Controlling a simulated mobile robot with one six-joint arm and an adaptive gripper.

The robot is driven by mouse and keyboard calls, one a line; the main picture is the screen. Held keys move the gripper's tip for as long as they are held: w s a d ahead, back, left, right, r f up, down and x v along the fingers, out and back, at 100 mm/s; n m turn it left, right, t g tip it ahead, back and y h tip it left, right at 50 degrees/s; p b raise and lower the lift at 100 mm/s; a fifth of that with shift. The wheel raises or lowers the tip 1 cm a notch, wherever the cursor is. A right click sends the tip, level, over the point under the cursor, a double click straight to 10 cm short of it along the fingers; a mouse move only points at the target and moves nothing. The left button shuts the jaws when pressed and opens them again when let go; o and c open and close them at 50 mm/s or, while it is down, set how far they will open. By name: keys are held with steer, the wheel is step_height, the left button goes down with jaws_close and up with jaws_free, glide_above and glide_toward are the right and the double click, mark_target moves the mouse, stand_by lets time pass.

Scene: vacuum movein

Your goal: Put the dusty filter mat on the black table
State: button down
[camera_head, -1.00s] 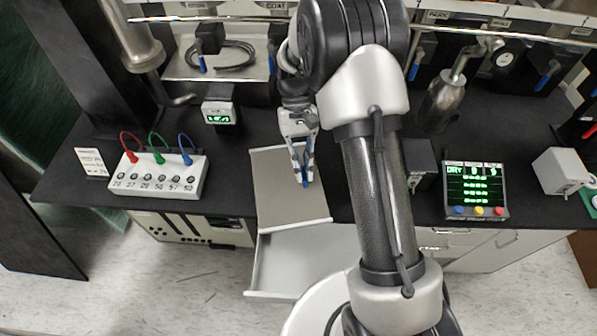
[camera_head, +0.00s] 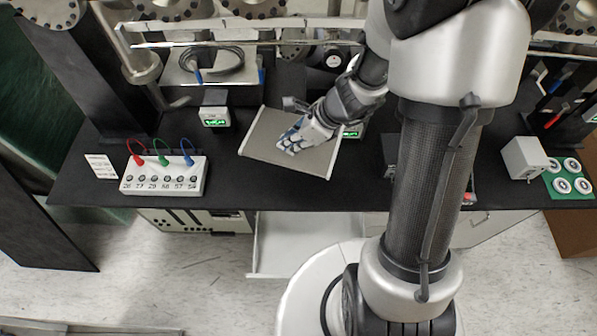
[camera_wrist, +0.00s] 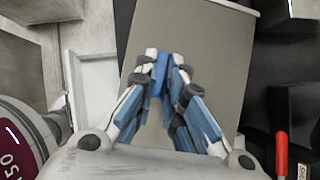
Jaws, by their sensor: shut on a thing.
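The filter mat (camera_head: 266,132) is a flat grey-brown panel with pale strips along two opposite edges. It is over the middle of the black table (camera_head: 232,172), turned at an angle. Whether it touches the tabletop or hangs just above it, I cannot tell. My gripper (camera_head: 288,146) is over the mat's middle and shut on it. In the wrist view, the mat (camera_wrist: 218,62) fills the centre, and the blue-and-white fingers of my gripper (camera_wrist: 160,76) meet over it.
An open white drawer (camera_head: 300,242) juts out below the table. A white socket box (camera_head: 163,176) with red, green and blue plugs stands left. A small display (camera_head: 215,110) is behind the mat's left side. A white box (camera_head: 524,158) stands far right.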

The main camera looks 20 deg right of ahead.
steer(key=shift+s+d+r+m, duration=0.15)
steer(key=shift+d+m, duration=0.1)
steer(key=shift+m, duration=0.15)
steer(key=shift+d+f, duration=0.1)
steer(key=shift+f, duration=0.1)
steer(key=shift+t, duration=0.3)
step_height(320, 180, down, 20)
steer(key=b, duration=0.9)
steer(key=shift+r, duration=0.15)
steer(key=c, duration=1.7)
jaws_free()
